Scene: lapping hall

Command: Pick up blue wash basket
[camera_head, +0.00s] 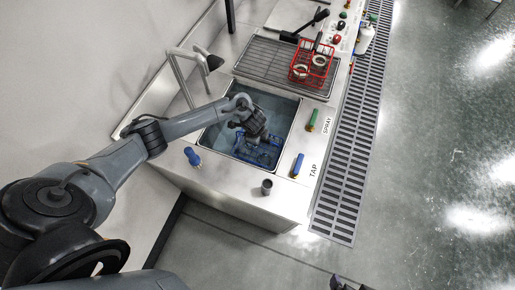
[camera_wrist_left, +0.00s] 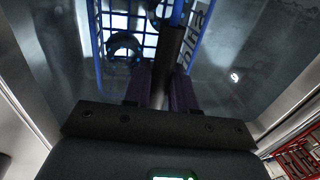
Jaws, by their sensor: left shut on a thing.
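The blue wash basket (camera_head: 262,156) is a wire basket down in the sink (camera_head: 213,140), at its near right part. In the left wrist view its blue wires (camera_wrist_left: 97,45) frame a bright grid, with a dark ring-shaped part (camera_wrist_left: 124,45) inside. My left gripper (camera_head: 261,138) reaches down into the sink from above. In the left wrist view its fingers (camera_wrist_left: 160,88) are shut on the basket's dark upright handle. My arm and gripper hide part of the basket. A dark tip, probably my right gripper (camera_head: 346,284), shows at the bottom edge, clear of the sink.
A red wire basket (camera_head: 312,66) with ring parts stands on the grated drainboard (camera_head: 268,62) behind the sink. A bent faucet (camera_head: 180,75) rises at the left. Blue (camera_head: 298,165) and green (camera_head: 312,120) handles and a grey cup (camera_head: 267,187) stand on the rim.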

